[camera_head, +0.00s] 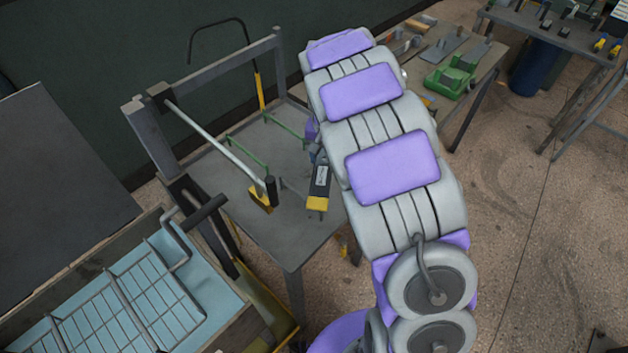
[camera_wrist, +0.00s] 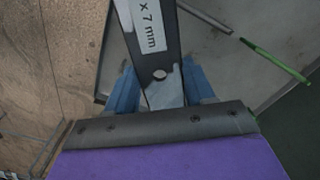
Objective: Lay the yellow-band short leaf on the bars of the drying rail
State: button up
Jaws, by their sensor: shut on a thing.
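The yellow-band short leaf (camera_head: 319,184) is a dark flat strip with a white label and a yellow end. It hangs over the grey bench in the head view, yellow end toward the camera. In the wrist view the leaf (camera_wrist: 148,25) runs up from between the blue fingers, its label reading "x 7 mm", with a round hole near the jaws. My gripper (camera_wrist: 160,88) is shut on its near end; in the head view my arm mostly hides the gripper. Green bars (camera_head: 249,152) stand on the bench left of the leaf; I cannot tell surely that they are the drying rail.
A grey frame with a pale lever (camera_head: 215,139) and black handle (camera_head: 271,190) stands over the bench's left side. A yellow block (camera_head: 260,198) lies below the handle. A wire basket (camera_head: 122,300) sits in a blue-lined tank at lower left. Another bench with a green tray (camera_head: 451,79) is behind.

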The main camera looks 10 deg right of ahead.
jog(key=m, duration=0.1)
jog(key=w, duration=0.1)
jog(key=m, duration=0.1)
jog(key=shift+w+a+f+m+b, duration=0.25)
jog(key=shift+w+f+m+b, duration=0.05)
jog(key=shift+w+b, duration=0.1)
jog(key=w+m, duration=0.1)
jog(key=m, duration=0.1)
jog(key=w+m, duration=0.1)
jog(key=m, duration=0.1)
jog(key=shift+d+f+b, duration=0.2)
jog(key=shift+f+b, duration=0.15)
jog(key=shift+b, duration=0.05)
jog(key=shift+f+b, duration=1.15)
jog(key=shift+f, duration=3.8)
jog(key=shift+f, duration=0.45)
jog(key=o, duration=1.4)
